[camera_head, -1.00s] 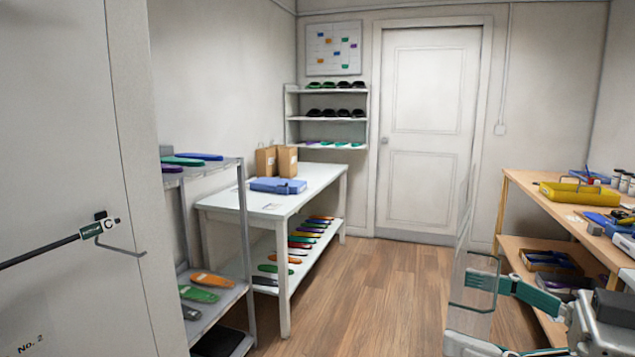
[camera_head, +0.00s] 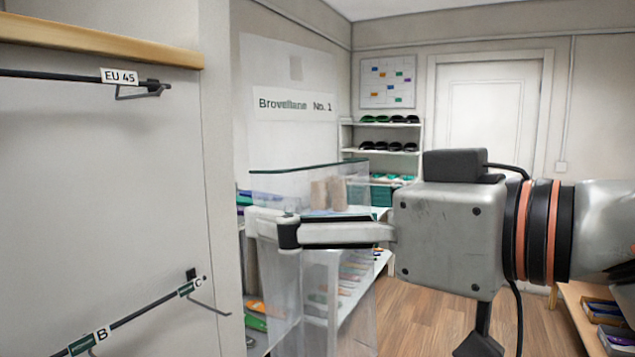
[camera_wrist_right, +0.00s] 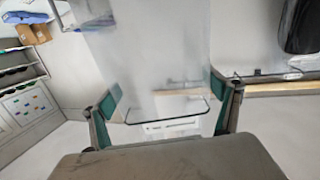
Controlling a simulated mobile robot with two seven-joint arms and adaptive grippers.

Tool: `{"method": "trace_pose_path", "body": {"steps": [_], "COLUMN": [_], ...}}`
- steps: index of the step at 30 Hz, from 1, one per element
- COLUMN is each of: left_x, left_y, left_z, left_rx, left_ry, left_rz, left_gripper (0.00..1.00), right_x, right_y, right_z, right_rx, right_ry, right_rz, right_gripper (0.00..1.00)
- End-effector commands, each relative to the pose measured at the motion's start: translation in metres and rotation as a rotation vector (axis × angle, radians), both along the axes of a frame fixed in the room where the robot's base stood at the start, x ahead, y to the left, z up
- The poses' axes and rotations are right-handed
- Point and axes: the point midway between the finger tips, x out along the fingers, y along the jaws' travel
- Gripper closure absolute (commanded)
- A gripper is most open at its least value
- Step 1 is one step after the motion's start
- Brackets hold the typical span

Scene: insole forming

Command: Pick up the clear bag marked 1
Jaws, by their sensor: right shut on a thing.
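The clear bag (camera_head: 345,270) is a tall, see-through, box-like pouch with a green-edged rim, left of centre in the head view. A pale panel reading "Brovellane No. 1" rises behind the rim and appears to belong to it. My right gripper (camera_head: 290,232), reaching in from the right, is shut on the bag's upper part. In the right wrist view the bag (camera_wrist_right: 155,60) stands between the green-padded fingers of the right gripper (camera_wrist_right: 166,106), its rounded edge near the palm. The bag's lower end is cut off in the head view. My left gripper is out of view.
A white panel at left carries dark rods with hooks tagged EU 45 (camera_head: 119,77), C (camera_head: 190,288) and B (camera_head: 97,338). A wooden ledge (camera_head: 100,40) tops it. Shelves (camera_head: 382,152) stand at the back. Wooden floor (camera_head: 440,322) is free beyond; a bench is at right.

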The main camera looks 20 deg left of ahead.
Motion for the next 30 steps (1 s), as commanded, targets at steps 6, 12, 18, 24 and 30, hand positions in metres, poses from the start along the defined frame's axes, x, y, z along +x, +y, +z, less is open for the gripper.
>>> {"method": "trace_pose_path", "body": {"steps": [6,12,18,24,30], "left_x": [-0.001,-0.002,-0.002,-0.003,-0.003], "left_y": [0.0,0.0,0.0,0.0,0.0], "left_z": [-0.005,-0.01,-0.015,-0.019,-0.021], "left_rx": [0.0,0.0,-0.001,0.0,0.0], "left_ry": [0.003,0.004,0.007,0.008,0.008], "left_rz": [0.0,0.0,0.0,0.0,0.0], "left_gripper": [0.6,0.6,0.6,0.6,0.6], "right_x": [0.001,0.004,0.007,0.01,0.011], "right_y": [0.012,0.033,0.054,0.07,0.079], "right_z": [0.0,-0.001,-0.001,0.0,0.0], "right_rx": [0.001,0.0,0.0,0.001,0.001], "right_ry": [0.004,0.004,0.003,0.004,0.004], "right_rz": [-0.002,-0.002,-0.001,-0.002,-0.003], "right_gripper": [0.32,0.32,0.32,0.32,0.32]}}
